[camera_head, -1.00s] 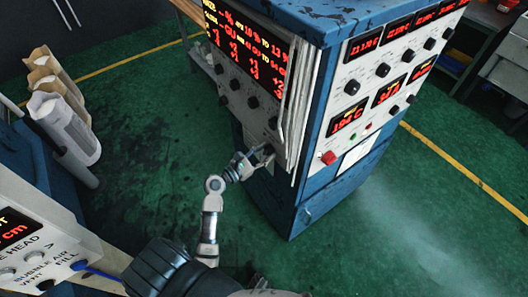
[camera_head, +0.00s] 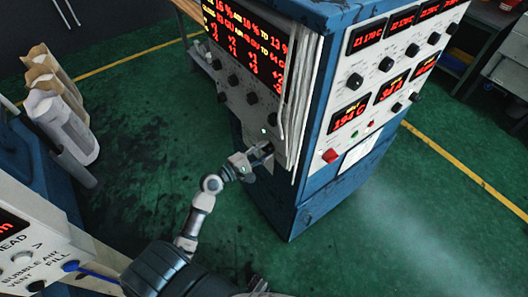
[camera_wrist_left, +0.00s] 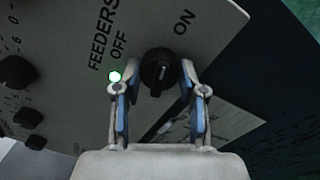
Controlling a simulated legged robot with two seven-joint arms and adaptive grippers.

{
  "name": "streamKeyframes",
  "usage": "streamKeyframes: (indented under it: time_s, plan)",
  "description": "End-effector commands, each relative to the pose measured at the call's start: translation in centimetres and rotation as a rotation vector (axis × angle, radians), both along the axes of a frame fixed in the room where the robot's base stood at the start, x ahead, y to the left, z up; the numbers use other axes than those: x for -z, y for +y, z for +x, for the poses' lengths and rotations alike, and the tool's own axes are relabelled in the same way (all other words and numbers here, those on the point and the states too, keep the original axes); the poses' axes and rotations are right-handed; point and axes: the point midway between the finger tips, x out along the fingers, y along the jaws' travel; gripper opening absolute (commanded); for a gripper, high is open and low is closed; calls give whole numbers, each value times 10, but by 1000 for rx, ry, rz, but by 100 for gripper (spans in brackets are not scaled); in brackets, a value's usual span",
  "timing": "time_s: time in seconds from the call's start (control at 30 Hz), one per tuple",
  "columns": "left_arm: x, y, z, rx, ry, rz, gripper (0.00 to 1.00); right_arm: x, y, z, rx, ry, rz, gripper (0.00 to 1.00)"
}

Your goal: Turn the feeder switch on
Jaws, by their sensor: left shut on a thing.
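The feeder switch (camera_wrist_left: 160,70) is a black round knob on a pale panel, between the printed words OFF and ON under FEEDERS in the left wrist view. My left gripper (camera_wrist_left: 158,92) has one finger on each side of the knob and is shut on it. A small lamp (camera_wrist_left: 115,76) by the left finger glows whitish green; it also shows in the head view (camera_head: 264,130). In the head view my left gripper (camera_head: 262,153) is at the lower right of the cabinet's left face and hides the knob. My right gripper is not in view.
The blue cabinet (camera_head: 300,222) carries red displays and other black knobs (camera_head: 252,97). A red button (camera_head: 331,156) is on its right face. Pipes (camera_head: 298,100) run down the corner close to my gripper. A second control panel (camera_head: 40,262) stands at lower left. The green floor between is open.

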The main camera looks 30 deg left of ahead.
Motion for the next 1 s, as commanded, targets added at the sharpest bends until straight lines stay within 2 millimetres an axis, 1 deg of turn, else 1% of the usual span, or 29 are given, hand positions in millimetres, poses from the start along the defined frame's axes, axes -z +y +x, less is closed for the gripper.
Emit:
streamKeyframes:
  time_s: [0.03, 0.2, 0.4, 0.6, 1.0]
  plan:
    - [3, 0, 0, 1, -12, 35, 6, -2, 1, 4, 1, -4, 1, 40]
    - [3, 0, 0, 1, -53, 136, 6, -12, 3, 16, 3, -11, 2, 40]
    - [3, 0, 0, 2, -84, 213, 6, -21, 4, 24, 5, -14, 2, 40]
    - [3, 0, 0, 0, -98, 248, 6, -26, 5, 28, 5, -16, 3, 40]
    - [4, 0, 0, 1, -99, 258, 6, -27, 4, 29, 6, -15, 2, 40]
